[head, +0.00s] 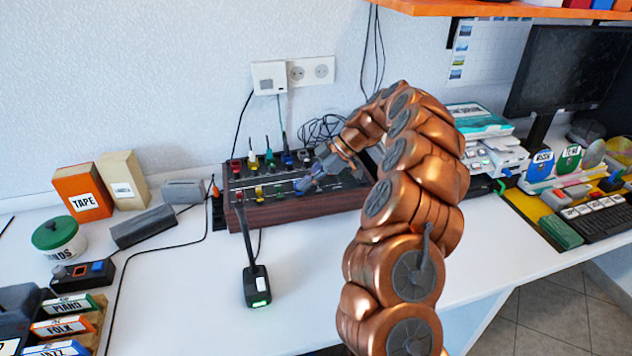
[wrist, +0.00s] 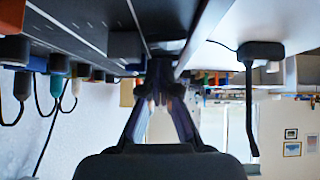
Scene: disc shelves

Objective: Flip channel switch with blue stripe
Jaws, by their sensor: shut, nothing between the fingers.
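The mixer (head: 290,207) is a dark box with wood-coloured sides, standing against the wall on the white desk. Its top carries coloured knobs and plugs, among them a blue one (head: 287,160) at the back edge. My gripper (head: 304,184) is over the right part of the mixer's top, close to the panel, shut and empty. In the wrist view the shut fingers (wrist: 165,88) point at the edge of the dark panel (wrist: 75,28); I cannot tell whether they touch it. A switch with a blue stripe cannot be made out; my gripper and arm cover part of the panel.
A black microphone (head: 256,284) with a green light stands in front of the mixer. A TAPE box (head: 82,193), a green-lidded jar (head: 58,238) and grey boxes are at left. A printer (head: 490,150) and a monitor (head: 568,70) are at right.

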